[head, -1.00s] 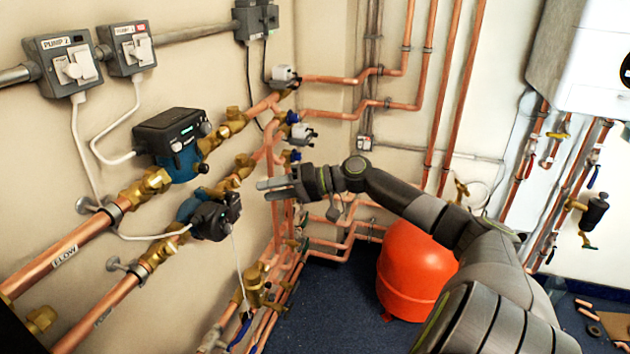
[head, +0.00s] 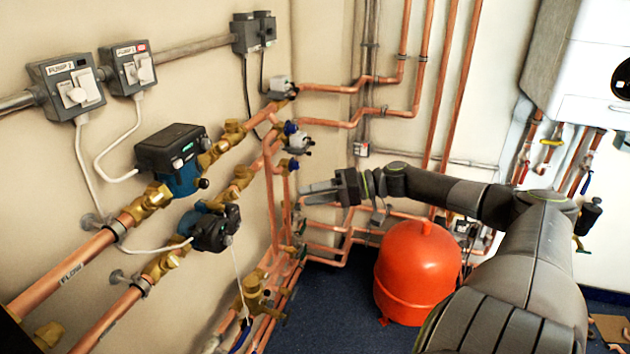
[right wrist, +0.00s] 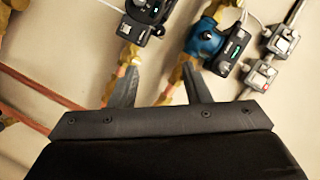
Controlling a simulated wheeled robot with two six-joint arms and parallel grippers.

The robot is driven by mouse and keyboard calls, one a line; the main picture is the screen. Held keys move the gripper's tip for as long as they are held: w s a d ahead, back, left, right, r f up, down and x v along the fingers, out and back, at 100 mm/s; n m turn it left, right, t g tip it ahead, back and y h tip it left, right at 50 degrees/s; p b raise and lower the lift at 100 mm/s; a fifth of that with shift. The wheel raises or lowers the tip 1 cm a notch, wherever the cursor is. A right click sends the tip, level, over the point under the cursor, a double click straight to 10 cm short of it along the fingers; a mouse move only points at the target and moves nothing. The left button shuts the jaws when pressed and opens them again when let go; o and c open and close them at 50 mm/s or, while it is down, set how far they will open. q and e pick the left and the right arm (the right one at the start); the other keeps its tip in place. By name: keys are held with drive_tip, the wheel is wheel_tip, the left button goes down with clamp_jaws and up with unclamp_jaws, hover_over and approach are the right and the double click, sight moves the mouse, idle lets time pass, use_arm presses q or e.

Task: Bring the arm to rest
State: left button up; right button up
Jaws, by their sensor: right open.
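My right gripper (head: 318,192) is in the middle of the head view, pointing left toward the pipes. Its arm comes in from the lower right. In the right wrist view, its two fingers (right wrist: 158,90) stand apart with nothing between them. The pumps and pipes lie beyond the fingertips, apart from them. My left gripper shows in neither view.
Two pumps, an upper one (head: 172,160) and a lower one (head: 212,228), sit on copper pipes along the left wall. Switch boxes (head: 74,88) hang above. A red tank (head: 418,272) stands on the floor below my right arm. A white boiler (head: 590,80) hangs at right.

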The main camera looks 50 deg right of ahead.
drive_tip(key=shift+f, duration=0.1)
idle(0.6)
drive_tip(key=s+d+f+m+g+h, duration=0.1)
drive_tip(key=s+d+f+h, duration=0.2)
drive_tip(key=f, duration=0.8)
drive_tip(key=s+d+f+m+h, duration=0.1)
drive_tip(key=s+d+f+h, duration=0.2)
drive_tip(key=f, duration=0.7)
drive_tip(key=s+f+g+h, duration=0.1)
drive_tip(key=s+f, duration=0.3)
drive_tip(key=f, duration=0.3)
drive_tip(key=s+f+m+g+h, duration=0.15)
drive_tip(key=s+f, duration=0.25)
drive_tip(key=f, duration=0.4)
drive_tip(key=s+f+n+g+h, duration=0.1)
drive_tip(key=s+f+g+h, duration=0.15)
drive_tip(key=f, duration=0.45)
drive_tip(key=s+a+f+n+g, duration=0.3)
drive_tip(key=s+a+f, duration=1.1)
drive_tip(key=s+f, duration=0.35)
drive_tip(key=s+a+f+n, duration=0.1)
drive_tip(key=s+a, duration=0.2)
drive_tip(key=a, duration=0.3)
drive_tip(key=s+a+f+n+g, duration=0.1)
drive_tip(key=s+a+f, duration=0.1)
drive_tip(key=a, duration=0.4)
drive_tip(key=shift+s, duration=0.65)
